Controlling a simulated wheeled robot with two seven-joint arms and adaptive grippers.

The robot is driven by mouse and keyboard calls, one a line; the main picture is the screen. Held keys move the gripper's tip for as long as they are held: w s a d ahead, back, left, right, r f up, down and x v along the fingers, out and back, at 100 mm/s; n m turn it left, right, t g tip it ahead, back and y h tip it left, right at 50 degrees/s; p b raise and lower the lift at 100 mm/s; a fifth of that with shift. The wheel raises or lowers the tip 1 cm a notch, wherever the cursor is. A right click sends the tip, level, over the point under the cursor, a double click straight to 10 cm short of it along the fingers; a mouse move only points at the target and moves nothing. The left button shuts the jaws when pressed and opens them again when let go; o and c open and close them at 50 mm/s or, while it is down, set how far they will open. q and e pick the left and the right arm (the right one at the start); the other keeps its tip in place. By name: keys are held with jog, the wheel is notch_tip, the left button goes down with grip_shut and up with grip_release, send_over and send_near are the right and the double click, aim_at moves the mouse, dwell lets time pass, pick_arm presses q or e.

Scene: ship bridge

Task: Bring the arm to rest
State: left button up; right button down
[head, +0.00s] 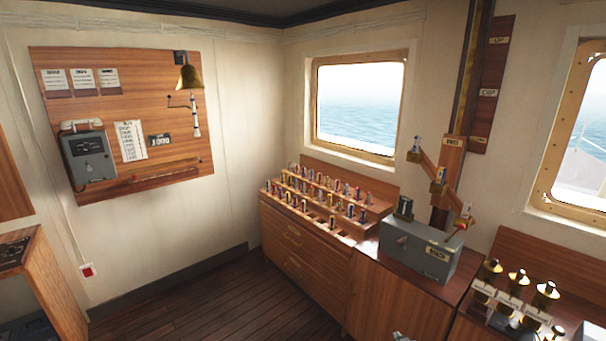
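No whole arm or gripper of mine shows in the head view. A small pale grey tip, perhaps part of my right gripper (401,337), just enters at the bottom edge in front of the cabinet. Its fingers are cut off, so I cannot tell whether it is open or holds anything. My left gripper is out of view. On the right, a jointed wooden arm (430,166) with small brass-coloured fittings slants beside an upright post (447,185). A labelled board (488,92) is on the wall behind it.
A grey metal box (420,250) stands on the wooden cabinet. A stepped rack (318,203) holds many small pegs. Several brass-topped pieces (518,278) stand at lower right. A bell (189,77) and telephone (88,157) hang on the left wall. The floor (200,305) is clear.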

jog(key=s+a+f+g, duration=0.2)
jog(key=s+f+g, duration=0.1)
jog(key=s+f, duration=1)
jog(key=s+a+f+g, duration=0.2)
jog(key=s+f, duration=0.8)
jog(key=s, duration=0.4)
jog(key=s+a+f+g, duration=0.1)
jog(key=s+f, duration=0.2)
jog(key=s, duration=0.8)
jog(key=s+a+f+g, duration=0.2)
jog(key=s+f, duration=0.1)
jog(key=s, duration=0.8)
jog(key=s+a+f+g, duration=0.2)
jog(key=s+f, duration=0.2)
jog(key=s, duration=0.7)
jog(key=shift+s+y, duration=0.2)
jog(key=shift+y, duration=0.2)
